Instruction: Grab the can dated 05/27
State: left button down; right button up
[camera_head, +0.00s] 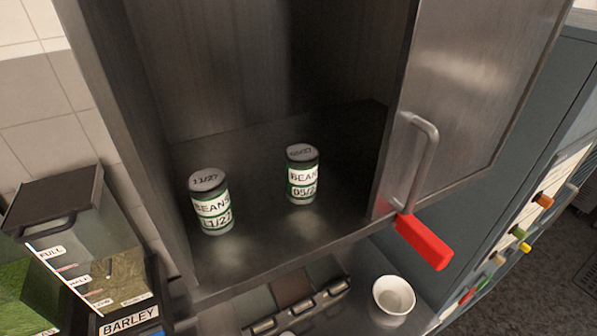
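Two bean cans stand upright on the floor of an open metal cabinet in the head view. The right can (302,175) has a green and white BEANS label. The date on its label starts 05/2, and its lid appears to read 05/27. The left can (212,205) has a similar label and is dated 11/27 on its lid and label. The cans stand apart, with a clear gap between them. Neither of my grippers is in view.
The cabinet door (470,90) with its bar handle (424,160) stands open at right. A red block (424,242) is below the handle. A white cup (393,295) stands lower right. Grain dispensers, one labelled BARLEY (128,320), are at left. The cabinet floor around the cans is clear.

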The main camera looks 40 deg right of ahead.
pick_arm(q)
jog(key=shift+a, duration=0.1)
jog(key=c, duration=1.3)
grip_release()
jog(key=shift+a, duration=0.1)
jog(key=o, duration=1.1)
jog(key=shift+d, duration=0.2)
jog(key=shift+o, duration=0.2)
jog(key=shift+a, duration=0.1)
